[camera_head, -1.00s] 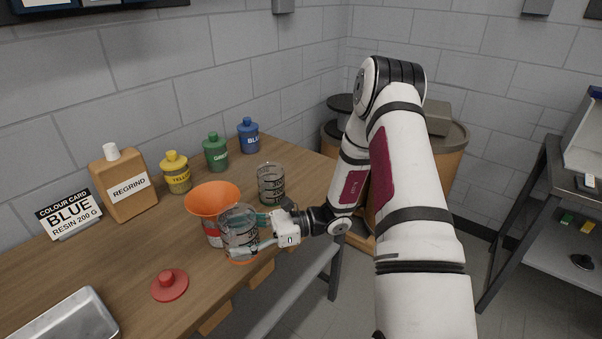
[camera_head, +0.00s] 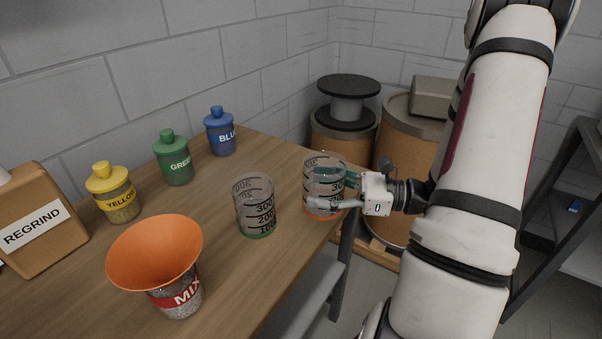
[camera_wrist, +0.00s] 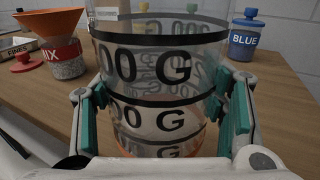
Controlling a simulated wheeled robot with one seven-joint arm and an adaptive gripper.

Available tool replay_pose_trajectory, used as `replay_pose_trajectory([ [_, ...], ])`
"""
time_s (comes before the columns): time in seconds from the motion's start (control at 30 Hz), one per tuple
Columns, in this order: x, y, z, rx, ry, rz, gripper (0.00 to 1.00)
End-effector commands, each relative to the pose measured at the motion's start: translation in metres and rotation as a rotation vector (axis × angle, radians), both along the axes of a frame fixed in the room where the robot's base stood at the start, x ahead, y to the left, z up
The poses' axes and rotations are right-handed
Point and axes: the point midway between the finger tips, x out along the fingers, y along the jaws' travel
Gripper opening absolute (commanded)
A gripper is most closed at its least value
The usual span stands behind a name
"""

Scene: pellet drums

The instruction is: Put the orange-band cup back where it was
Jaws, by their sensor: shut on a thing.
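The orange-band cup (camera_head: 322,172) is a clear measuring cup with black markings and an orange band at its base. It is upright at the right end of the wooden table, and I cannot tell whether its base touches the top. My gripper (camera_head: 340,189) is shut on it from the right. In the wrist view the cup (camera_wrist: 160,95) fills the middle, with the teal finger pads of my gripper (camera_wrist: 165,115) on both sides. It looks empty. A similar cup with a green band (camera_head: 255,205) stands to its left, apart from it.
The MIX jar (camera_head: 182,299) with an orange funnel (camera_head: 155,252) stands at the front. Yellow (camera_head: 121,204), green (camera_head: 175,163) and blue (camera_head: 221,136) jars line the back, with a REGRIND bottle (camera_head: 38,222) at left. Large drums (camera_head: 398,180) stand beyond the table's right end.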

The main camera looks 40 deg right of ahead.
Motion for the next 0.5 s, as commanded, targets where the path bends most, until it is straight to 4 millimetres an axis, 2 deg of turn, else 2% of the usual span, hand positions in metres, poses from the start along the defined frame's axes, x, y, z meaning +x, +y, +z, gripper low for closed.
replay_pose_trajectory([
  [0.17, 0.007, -0.008, -0.001, -0.001, -0.004, -0.018, 0.31],
  [0.5, 0.082, -0.036, -0.009, -0.002, -0.004, -0.016, 0.31],
])
